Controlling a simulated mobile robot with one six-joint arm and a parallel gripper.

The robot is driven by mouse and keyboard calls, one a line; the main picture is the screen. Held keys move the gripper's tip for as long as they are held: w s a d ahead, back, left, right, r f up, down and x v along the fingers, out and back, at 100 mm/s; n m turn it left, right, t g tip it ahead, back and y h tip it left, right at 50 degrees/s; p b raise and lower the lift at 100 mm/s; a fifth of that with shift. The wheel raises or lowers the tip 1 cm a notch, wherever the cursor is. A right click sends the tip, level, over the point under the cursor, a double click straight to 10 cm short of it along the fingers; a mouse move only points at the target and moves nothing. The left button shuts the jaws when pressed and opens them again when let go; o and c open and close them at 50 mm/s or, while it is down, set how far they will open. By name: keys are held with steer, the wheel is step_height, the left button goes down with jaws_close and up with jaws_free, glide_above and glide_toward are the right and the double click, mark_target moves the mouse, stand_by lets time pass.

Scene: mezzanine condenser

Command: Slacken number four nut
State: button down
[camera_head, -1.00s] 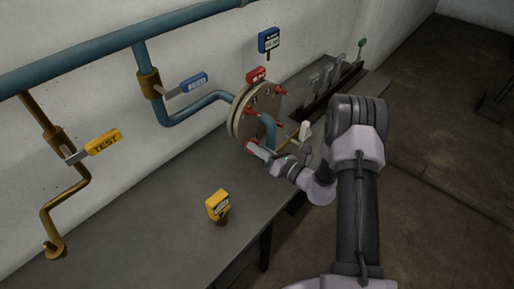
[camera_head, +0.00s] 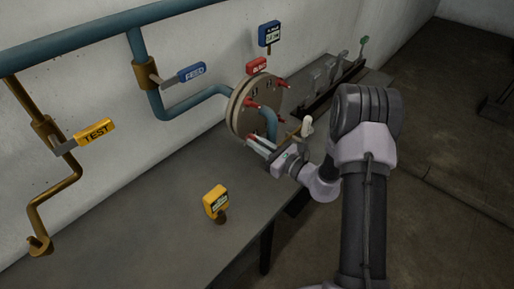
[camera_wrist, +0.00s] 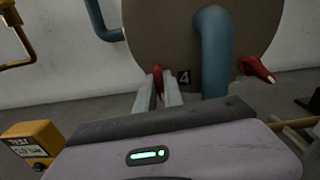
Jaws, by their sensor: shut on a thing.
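The round grey-brown flange (camera_head: 240,108) stands upright at the back of the bench, with red nuts around its face. In the wrist view the flange face (camera_wrist: 165,40) fills the upper middle. A label 4 (camera_wrist: 184,77) sits beside the number four nut (camera_wrist: 157,82), a red piece at the lower left of the face. My gripper (camera_wrist: 158,88) has one finger on each side of this nut and is shut on it. In the head view my gripper (camera_head: 262,145) reaches the flange's lower edge from the right. The nut's far side is hidden.
A blue pipe (camera_wrist: 212,50) leaves the flange face close right of the label. A red nut (camera_wrist: 257,69) sticks out farther right. FEED (camera_head: 190,72) and TEST (camera_head: 95,131) valve handles hang at left. A yellow gauge (camera_head: 215,200) stands on the open bench (camera_head: 150,220).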

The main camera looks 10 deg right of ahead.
steer(key=n+b, duration=0.8)
steer(key=b, duration=0.1)
steer(key=shift+s+a+f+n, duration=0.1)
steer(key=shift+f+n, duration=0.1)
steer(key=shift+n, duration=0.1)
steer(key=shift+r, duration=0.1)
steer(key=c, duration=1.5)
jaws_free()
steer(key=shift+o, duration=0.2)
steer(key=p+v, duration=0.3)
steer(key=v, duration=1.4)
steer(key=shift+s, duration=0.15)
